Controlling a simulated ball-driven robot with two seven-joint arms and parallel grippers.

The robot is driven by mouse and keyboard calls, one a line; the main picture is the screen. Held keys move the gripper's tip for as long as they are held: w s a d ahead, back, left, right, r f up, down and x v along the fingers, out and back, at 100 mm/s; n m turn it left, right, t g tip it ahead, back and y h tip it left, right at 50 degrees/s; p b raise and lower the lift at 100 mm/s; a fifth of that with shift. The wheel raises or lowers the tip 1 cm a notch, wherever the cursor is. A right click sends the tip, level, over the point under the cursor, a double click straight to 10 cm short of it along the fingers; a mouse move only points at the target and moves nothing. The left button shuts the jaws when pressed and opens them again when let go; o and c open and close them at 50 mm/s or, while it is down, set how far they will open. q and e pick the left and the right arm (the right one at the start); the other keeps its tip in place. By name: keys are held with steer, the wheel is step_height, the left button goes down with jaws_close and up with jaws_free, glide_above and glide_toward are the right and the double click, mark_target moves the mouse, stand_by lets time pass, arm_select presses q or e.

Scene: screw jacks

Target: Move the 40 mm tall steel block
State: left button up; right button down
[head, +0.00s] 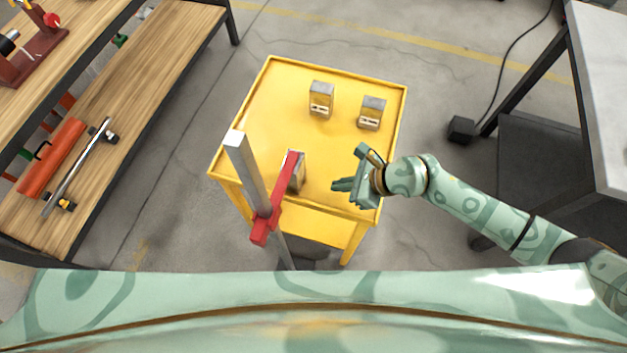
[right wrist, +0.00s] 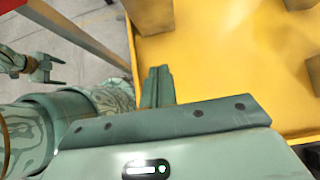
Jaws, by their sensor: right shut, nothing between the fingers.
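Three grey steel blocks stand on the yellow table (head: 265,110): one at the back middle (head: 320,98), one at the back right (head: 371,112), and one near the front (head: 298,172), partly hidden behind a red bar. I cannot tell by sight which is 40 mm tall. My right gripper (head: 343,185) is shut and empty over the table's front right part, right of the front block and apart from it. Its closed fingers (right wrist: 157,87) show in the right wrist view. My left gripper (right wrist: 48,72) shows small at that view's left, fingers apart and empty; it is outside the head view.
A tall steel bar (head: 247,170) with a red arm (head: 275,205) rises at the table's front left. A wooden shelf (head: 130,100) with tools stands left, and a grey-topped bench (head: 605,90) stands right. The table's middle is clear.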

mark_target(302, 184)
steer(key=b+x, duration=0.1)
steer(key=x, duration=0.3)
steer(key=shift+f, duration=0.15)
steer(key=shift+w+a, duration=0.2)
steer(key=shift+a, duration=0.4)
steer(key=shift+w+a, duration=0.15)
steer(key=shift+a, duration=0.45)
steer(key=shift+w+a, duration=0.25)
steer(key=shift+a, duration=0.5)
